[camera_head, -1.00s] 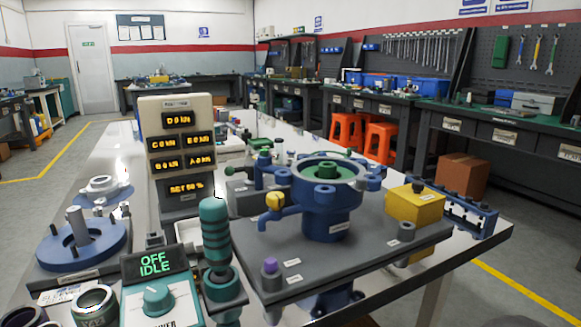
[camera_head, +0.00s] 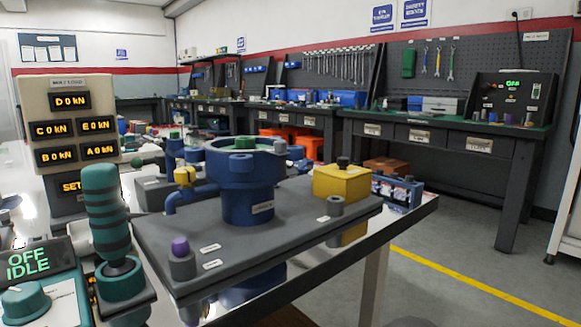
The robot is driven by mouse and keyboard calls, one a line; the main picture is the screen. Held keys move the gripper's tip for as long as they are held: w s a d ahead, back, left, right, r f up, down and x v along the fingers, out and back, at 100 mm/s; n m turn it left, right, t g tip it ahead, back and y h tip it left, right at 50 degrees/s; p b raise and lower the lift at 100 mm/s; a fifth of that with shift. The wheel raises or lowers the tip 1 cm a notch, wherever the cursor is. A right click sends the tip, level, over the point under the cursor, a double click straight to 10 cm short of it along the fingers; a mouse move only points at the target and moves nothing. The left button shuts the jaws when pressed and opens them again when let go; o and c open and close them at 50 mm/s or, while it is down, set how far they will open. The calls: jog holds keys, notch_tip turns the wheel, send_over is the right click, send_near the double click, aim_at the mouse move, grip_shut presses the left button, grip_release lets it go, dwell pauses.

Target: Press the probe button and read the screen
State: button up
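A beige panel (camera_head: 64,100) at the left has several amber displays that each read 0 kN beside a letter, with a partly cut-off SET line below. A smaller screen (camera_head: 28,261) at the lower left reads OFF IDLE in green, above a teal knob (camera_head: 24,302). A purple-topped grey post (camera_head: 181,262) and a yellow box (camera_head: 341,183) with a black knob on top (camera_head: 343,162) stand on the grey plate (camera_head: 163,228). I cannot tell which part is the probe button. My gripper is not in view.
A blue valve body (camera_head: 247,190) stands mid-plate, with a teal-banded handle (camera_head: 105,212) at its left. On the far right bench, a dark control unit (camera_head: 511,98) shows small green text. The floor (camera_head: 450,265) at the right is open.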

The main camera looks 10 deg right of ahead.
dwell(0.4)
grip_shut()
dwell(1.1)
